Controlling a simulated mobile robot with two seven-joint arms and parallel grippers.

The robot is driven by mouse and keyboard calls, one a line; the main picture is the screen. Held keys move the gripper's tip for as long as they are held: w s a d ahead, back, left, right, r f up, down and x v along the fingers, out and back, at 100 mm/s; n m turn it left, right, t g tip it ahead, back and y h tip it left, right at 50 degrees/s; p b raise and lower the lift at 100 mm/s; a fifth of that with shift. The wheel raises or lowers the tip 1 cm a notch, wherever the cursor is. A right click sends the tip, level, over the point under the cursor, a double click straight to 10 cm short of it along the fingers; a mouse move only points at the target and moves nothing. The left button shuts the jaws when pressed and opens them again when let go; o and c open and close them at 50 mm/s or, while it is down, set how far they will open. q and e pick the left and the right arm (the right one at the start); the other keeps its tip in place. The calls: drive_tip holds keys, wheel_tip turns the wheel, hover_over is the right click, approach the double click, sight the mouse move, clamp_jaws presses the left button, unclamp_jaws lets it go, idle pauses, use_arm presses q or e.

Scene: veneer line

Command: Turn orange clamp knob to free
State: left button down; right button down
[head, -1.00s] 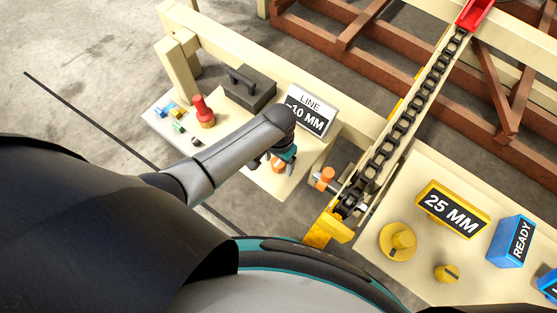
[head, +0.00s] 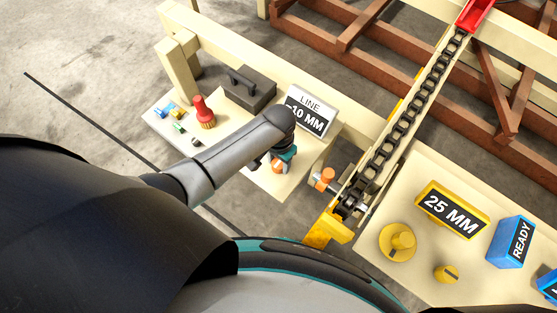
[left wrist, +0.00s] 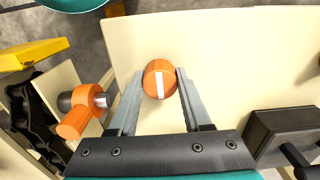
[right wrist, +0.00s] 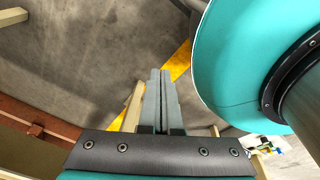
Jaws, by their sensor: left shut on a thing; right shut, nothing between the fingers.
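The orange clamp knob (left wrist: 159,79) is a round knob with a white stripe, on the cream panel (left wrist: 225,50). In the left wrist view my left gripper (left wrist: 160,82) has one finger on each side of the knob and is shut on it. The stripe runs nearly in line with the fingers. In the head view my left gripper (head: 281,163) reaches down to the panel and hides most of the knob. My right gripper (right wrist: 162,72) is shut and empty, its fingers together above the floor; it is not seen in the head view.
A second orange part (left wrist: 74,124) on a metal shaft stands beside the knob, by the chain (head: 405,120). A dark box (head: 249,88), a LINE sign (head: 309,112) and a red brush (head: 203,111) are on the left table. Yellow dials (head: 398,242) sit on the right panel.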

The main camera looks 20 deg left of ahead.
use_arm(q)
drive_tip(key=shift+s+r+n+p, duration=0.1)
drive_tip(key=shift+r+n+p, duration=0.05)
drive_tip(key=shift+n+p, duration=0.55)
drive_tip(key=n+p, duration=0.4)
drive_tip(key=n, duration=0.1)
drive_tip(key=shift+n+p, duration=0.4)
drive_tip(key=shift+n, duration=0.4)
drive_tip(key=shift+n+p, duration=0.35)
drive_tip(key=shift+n, duration=1.55)
drive_tip(key=n+p, duration=0.1)
drive_tip(key=n, duration=0.1)
drive_tip(key=shift+n, duration=1.9)
use_arm(e)
drive_tip(key=s+a+r, duration=0.2)
drive_tip(key=s+r, duration=0.1)
drive_tip(key=r, duration=0.4)
drive_tip(key=shift+s+a+r+g, duration=0.3)
drive_tip(key=shift+a+r+g, duration=0.1)
